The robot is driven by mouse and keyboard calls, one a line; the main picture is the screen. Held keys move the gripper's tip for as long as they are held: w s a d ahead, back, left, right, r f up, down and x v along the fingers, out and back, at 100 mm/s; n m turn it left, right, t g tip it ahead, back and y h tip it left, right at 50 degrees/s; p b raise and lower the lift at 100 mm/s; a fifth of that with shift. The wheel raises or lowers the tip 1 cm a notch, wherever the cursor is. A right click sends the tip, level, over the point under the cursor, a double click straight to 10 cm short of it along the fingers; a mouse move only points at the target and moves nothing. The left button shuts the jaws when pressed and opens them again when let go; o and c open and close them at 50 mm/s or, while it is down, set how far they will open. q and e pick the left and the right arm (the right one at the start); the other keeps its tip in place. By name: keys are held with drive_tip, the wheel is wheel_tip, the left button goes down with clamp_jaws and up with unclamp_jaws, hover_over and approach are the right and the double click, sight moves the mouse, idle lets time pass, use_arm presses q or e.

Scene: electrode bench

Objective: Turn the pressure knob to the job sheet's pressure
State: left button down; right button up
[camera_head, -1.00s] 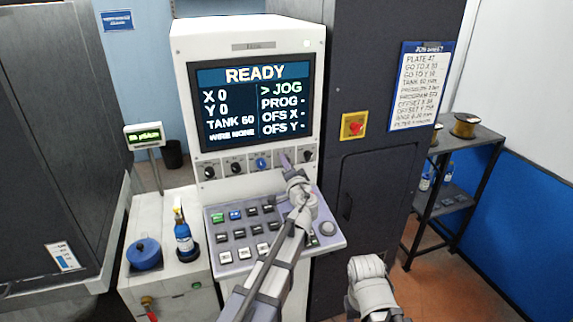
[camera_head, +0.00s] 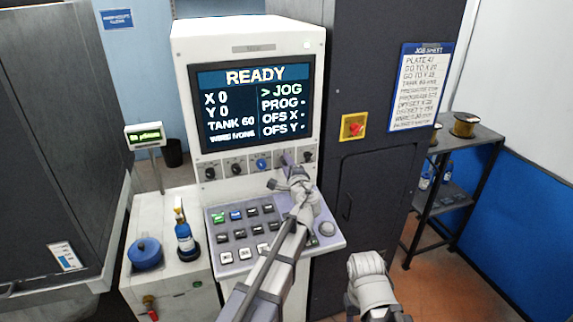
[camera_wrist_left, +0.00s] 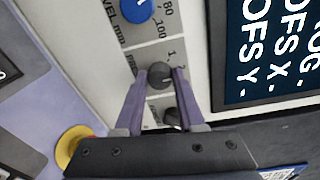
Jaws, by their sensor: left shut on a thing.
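A row of knobs sits under the screen of the white control console. My left gripper (camera_head: 284,159) is at the fourth knob, right of the blue one. In the left wrist view its two purple fingers (camera_wrist_left: 158,82) are closed around a dark grey knob (camera_wrist_left: 159,75), with part of a number scale beside it. I cannot read this knob's full label or setting. The job sheet (camera_head: 420,85) hangs on the dark cabinet; its pressure line is too blurred to read surely. My right gripper is not in view, only part of my right arm.
The blue knob (camera_head: 262,164) and a black knob (camera_head: 308,157) flank the held one. The screen (camera_head: 253,103) reads READY, tank 60. Below is a button panel (camera_head: 240,270). A red stop button (camera_head: 355,128) is at right. A small green display (camera_head: 145,135) stands at left.

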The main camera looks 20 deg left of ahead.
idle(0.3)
use_arm(q)
drive_tip(key=c, duration=0.5)
unclamp_jaws()
drive_tip(key=shift+s+d, duration=0.1)
drive_tip(key=v, duration=0.7)
drive_tip(key=shift+s+d, duration=0.2)
